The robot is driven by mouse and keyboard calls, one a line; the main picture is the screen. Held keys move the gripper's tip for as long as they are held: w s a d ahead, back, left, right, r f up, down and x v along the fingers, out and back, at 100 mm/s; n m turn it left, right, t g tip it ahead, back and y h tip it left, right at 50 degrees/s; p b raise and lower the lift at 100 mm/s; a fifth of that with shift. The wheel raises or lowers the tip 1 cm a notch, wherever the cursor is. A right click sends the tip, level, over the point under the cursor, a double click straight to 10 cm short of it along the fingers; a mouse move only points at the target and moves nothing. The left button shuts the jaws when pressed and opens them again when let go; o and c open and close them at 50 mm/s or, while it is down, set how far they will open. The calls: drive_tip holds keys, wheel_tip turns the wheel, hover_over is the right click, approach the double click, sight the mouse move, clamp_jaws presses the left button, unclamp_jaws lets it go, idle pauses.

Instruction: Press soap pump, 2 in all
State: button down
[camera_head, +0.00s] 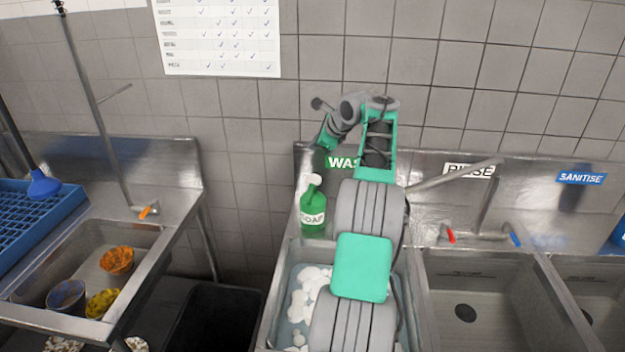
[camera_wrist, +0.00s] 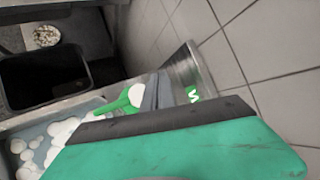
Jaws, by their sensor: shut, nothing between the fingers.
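A green soap bottle (camera_head: 313,211) with a white pump head (camera_head: 313,181) stands upright on the back ledge of the wash sink. The wrist view shows the green bottle (camera_wrist: 112,106) and its white pump (camera_wrist: 137,95) beyond my gripper's green body. My gripper (camera_head: 327,137) is shut and empty, above the pump and apart from it in the head view. Its fingertips are small and hard to make out there. How far it is from the pump in depth I cannot tell.
The wash sink (camera_head: 272,318) holds white foam. The rinse sink (camera_head: 500,300) with its faucet is to the right. A left sink (camera_head: 85,265) holds colored bowls, and a black bin (camera_head: 215,320) stands between. A tiled wall (camera_head: 240,130) rises close behind.

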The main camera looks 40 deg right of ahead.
sight(312, 177)
wheel_tip(312, 177, down, 9)
drive_tip(key=shift+r+b, duration=0.1)
drive_tip(key=shift+b, duration=0.4)
idle(2.1)
drive_tip(key=shift+f+p, duration=0.3)
drive_tip(key=shift+f, duration=0.1)
drive_tip(key=shift+f+b, duration=0.3)
drive_tip(key=shift+f, duration=0.85)
idle(0.9)
drive_tip(key=shift+r, duration=0.1)
drive_tip(key=shift+r+p, duration=0.5)
drive_tip(key=shift+r, duration=0.85)
